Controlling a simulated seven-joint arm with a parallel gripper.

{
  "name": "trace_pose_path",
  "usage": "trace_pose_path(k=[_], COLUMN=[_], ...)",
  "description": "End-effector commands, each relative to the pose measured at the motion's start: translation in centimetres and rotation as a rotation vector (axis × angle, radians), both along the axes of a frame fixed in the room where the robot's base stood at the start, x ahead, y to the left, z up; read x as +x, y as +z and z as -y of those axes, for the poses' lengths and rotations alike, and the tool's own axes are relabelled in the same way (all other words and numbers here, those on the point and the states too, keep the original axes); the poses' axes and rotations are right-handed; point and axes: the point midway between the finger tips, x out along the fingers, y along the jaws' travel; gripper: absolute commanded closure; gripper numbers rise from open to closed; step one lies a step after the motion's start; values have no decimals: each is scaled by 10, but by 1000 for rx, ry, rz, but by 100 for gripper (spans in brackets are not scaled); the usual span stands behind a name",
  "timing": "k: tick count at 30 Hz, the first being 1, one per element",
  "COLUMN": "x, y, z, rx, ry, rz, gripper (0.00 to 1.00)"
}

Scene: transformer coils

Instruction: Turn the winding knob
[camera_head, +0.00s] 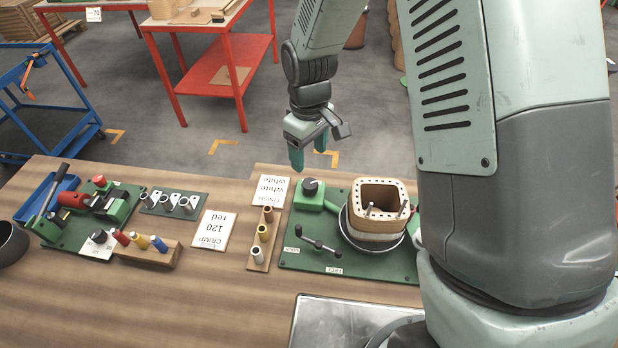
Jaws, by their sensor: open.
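The likely winding knob is a black dial (310,187) on a small green box at the back left corner of the green winding board (300,262). A square wooden coil former (382,199) with pins stands on a round plate on that board. A black crossbar handle (318,246) lies in front of it to the left. My gripper (308,154) hangs above and behind the dial, apart from it. Its teal fingers point down and are open, with nothing between them. My arm hides part of the board's right side.
Left of the board are a rack of spools (263,234), printed cards (213,231) and a green crimping board (90,215) with another black knob (99,236). A wooden block (148,252) holds coloured pieces. A metal plate (335,322) lies in front.

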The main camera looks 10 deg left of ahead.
Motion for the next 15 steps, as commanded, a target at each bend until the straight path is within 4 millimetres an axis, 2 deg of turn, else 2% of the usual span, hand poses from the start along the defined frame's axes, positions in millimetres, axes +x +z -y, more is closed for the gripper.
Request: trace_pose_path(k=[9, 15], x=[-1, 0], y=[-58, -88], z=[0, 0], rx=[-2, 0], ry=[-2, -4], rz=[-5, -1], gripper=[32, 32])
